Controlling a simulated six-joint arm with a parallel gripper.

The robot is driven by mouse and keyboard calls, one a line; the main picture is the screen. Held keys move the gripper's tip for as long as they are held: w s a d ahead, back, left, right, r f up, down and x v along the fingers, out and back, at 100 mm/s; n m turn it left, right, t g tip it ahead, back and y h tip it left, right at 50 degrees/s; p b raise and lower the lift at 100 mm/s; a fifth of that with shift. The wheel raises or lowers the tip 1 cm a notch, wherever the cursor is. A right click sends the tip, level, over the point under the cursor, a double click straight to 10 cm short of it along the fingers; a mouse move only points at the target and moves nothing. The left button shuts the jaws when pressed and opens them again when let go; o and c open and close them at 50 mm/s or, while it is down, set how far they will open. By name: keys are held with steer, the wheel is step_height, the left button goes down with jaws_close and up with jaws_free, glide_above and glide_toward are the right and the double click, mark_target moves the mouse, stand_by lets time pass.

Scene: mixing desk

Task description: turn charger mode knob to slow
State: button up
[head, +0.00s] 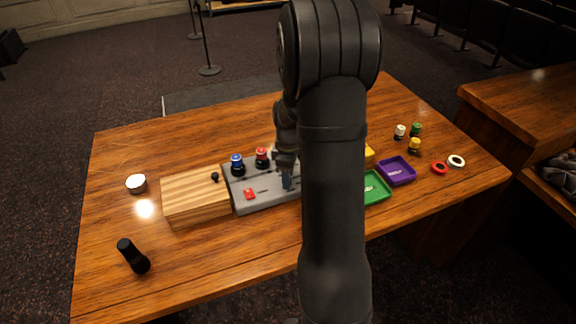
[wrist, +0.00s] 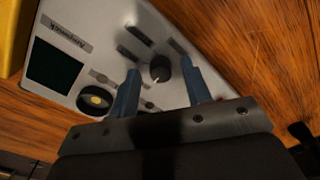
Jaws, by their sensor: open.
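A light grey control panel (head: 243,206) lies on the wooden table, and my arm hides its right part in the head view. The wrist view shows the panel (wrist: 105,20) close up. A small dark round knob (wrist: 160,70) with a pale pointer mark sits on it. My gripper (wrist: 159,66) is open, with one blue finger on each side of this knob. I cannot tell whether the fingers touch it. A larger black knob with a yellow centre (wrist: 95,100) is left of the fingers. The labels are too blurred to tell which knob is the charger mode knob.
The panel also has a dark screen (wrist: 55,65) and a red switch (head: 249,194). Blue (head: 237,165) and red (head: 262,157) topped parts stand at its back. A wooden box (head: 195,194) is at its left, green (head: 376,188) and purple (head: 397,171) trays at its right.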

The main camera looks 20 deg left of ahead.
step_height(320, 180, up, 17)
steer(key=shift+w+r, duration=0.15)
steer(key=shift+w, duration=0.25)
steer(key=shift+a, duration=0.1)
steer(key=f, duration=1.7)
steer(key=shift+s+f, duration=0.25)
steer(key=shift+s, duration=0.15)
steer(key=shift+f, duration=0.1)
steer(key=m, duration=0.5)
steer(key=shift+m, duration=0.4)
steer(key=m, duration=0.6)
steer(key=shift+s+y, duration=0.1)
steer(key=shift+y, duration=0.2)
steer(key=shift+r, duration=0.75)
stand_by(0.7)
